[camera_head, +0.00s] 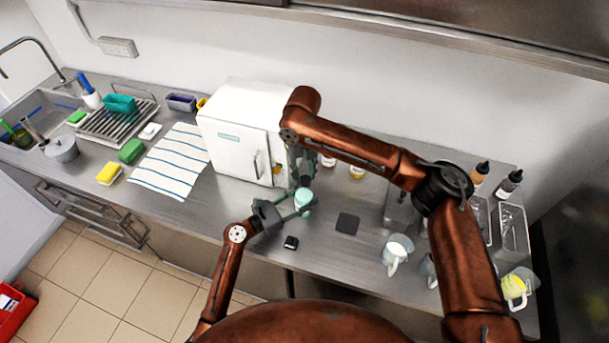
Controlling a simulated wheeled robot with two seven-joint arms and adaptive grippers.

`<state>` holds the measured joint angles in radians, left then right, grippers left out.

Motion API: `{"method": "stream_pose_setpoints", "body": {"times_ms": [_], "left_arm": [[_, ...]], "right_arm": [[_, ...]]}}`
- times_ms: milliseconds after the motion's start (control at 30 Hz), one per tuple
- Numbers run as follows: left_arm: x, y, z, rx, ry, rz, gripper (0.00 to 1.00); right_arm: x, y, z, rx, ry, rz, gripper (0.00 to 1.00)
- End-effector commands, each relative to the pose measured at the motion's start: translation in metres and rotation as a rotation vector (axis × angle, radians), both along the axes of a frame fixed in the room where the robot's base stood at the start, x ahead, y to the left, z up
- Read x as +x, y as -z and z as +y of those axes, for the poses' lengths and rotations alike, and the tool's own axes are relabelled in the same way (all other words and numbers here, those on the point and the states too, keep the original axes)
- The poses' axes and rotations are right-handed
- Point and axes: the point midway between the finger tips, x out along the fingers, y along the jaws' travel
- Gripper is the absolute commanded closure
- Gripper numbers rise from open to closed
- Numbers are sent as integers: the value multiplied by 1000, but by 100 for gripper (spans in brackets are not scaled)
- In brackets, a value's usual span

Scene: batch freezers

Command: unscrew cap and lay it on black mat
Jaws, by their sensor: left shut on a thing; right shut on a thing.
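A small mint-green container (303,199) is at the front of the steel counter, just right of the white freezer. My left gripper (296,209) reaches in from the lower left and is shut on the container's body. My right gripper (303,182) comes down from above, beside the freezer's right side, and is shut at the container's top. The cap is mostly hidden by the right gripper, so I cannot tell whether it is still seated. The black mat (347,223) lies bare on the counter to the right of the container.
The white freezer (236,150) stands close behind and left of the grippers. A small black object (291,243) lies near the counter's front edge. Pitchers (396,252) and clear bins (513,229) stand right. A striped towel (172,160) lies left.

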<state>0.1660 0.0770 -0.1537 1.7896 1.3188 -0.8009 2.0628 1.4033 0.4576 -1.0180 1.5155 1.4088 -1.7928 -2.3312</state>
Motion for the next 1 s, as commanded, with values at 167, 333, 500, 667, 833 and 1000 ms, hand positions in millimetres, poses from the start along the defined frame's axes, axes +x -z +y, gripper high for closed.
{"method": "stream_pose_setpoints", "body": {"times_ms": [167,333,500,667,833,1000], "left_arm": [[0,-2,-1,-2,3,-4,100],[0,-3,-2,-2,4,-4,100],[-1,-3,-2,-3,4,-4,100],[-1,-3,-2,-3,4,-4,100],[-1,-3,-2,-3,4,-4,100],[-1,-3,-2,-2,4,-4,51]], "right_arm": [[0,0,0,0,1,-1,100],[1,-5,0,1,1,-3,100],[1,-23,0,2,1,-4,100],[1,-39,0,2,2,-4,100],[1,-40,-1,1,1,-2,100],[1,-40,-1,1,1,-2,100]]}}
